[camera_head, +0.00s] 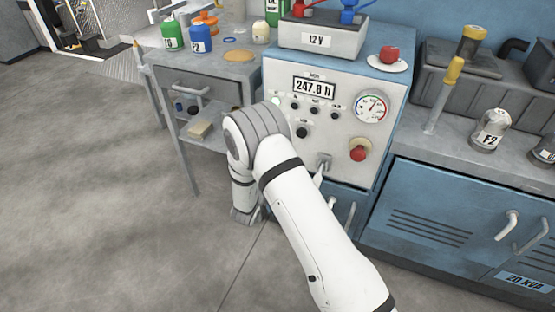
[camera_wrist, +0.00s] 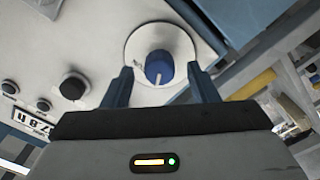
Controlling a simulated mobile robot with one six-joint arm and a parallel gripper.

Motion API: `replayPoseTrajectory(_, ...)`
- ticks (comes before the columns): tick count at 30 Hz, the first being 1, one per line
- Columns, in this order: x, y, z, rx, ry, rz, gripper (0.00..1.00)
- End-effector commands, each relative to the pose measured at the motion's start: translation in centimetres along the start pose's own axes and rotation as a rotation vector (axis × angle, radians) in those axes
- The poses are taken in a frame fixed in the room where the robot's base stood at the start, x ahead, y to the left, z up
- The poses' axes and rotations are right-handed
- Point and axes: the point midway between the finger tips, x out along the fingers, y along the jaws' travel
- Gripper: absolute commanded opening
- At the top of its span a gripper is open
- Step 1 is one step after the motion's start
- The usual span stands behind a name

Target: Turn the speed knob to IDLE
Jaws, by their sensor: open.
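The speed knob (camera_wrist: 158,66) is a blue knob on a round pale dial plate (camera_wrist: 137,45), seen in the wrist view. A short white mark on it points down in that picture, toward my gripper's body. No IDLE label is readable. My gripper (camera_wrist: 160,72) is open, with one dark finger to the left of the knob and one to the right. Gaps show on both sides, so no contact is visible. In the head view, my arm hides the knob and my gripper.
The control panel (camera_head: 285,82) carries an hours display (camera_head: 315,87), a gauge (camera_head: 371,108), a red button (camera_head: 360,151) and several black knobs. A black knob (camera_wrist: 73,86) lies left of my fingers in the wrist view. A grey side table (camera_head: 205,66) with bottles stands to the left.

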Motion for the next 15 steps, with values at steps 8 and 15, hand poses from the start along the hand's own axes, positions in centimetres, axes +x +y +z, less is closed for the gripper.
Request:
replayPoseTrajectory(8, -4.6, 0.0, -0.1, -0.002, 0.001, -0.003, 0.53)
replayPoseTrajectory(15, -5.6, 0.0, 0.1, -0.002, 0.0, -0.001, 0.53)
